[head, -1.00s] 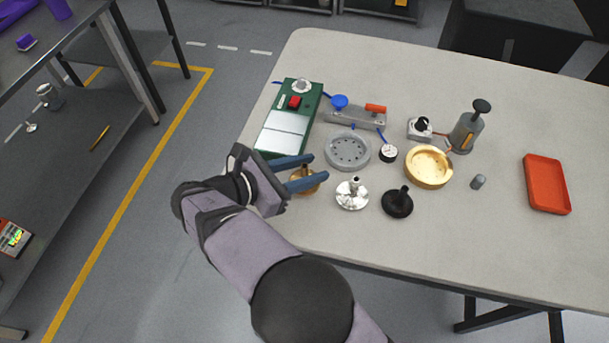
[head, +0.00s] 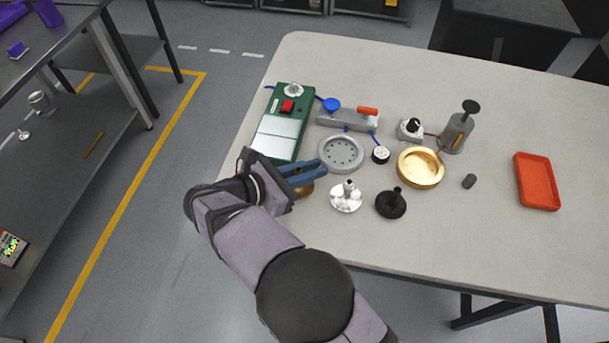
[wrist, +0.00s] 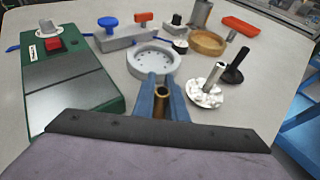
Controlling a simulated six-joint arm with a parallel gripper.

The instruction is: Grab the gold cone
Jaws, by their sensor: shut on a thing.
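The gold cone (head: 304,191) is at the left front of the table, mostly hidden under my gripper (head: 310,171) in the head view. In the wrist view its tubular gold stem (wrist: 161,101) stands between the two blue fingers of my gripper (wrist: 161,90), which are shut on it. The cone's wider base shows just below the fingers in the head view. It appears to be on or just over the table; I cannot tell if it touches.
A silver cone (head: 346,197) and a black cone (head: 391,203) stand to the right. A grey perforated disc (head: 341,153) lies beyond the gripper. A green box (head: 283,125) is at the left. A gold ring dish (head: 420,168) and red tray (head: 537,181) are further right.

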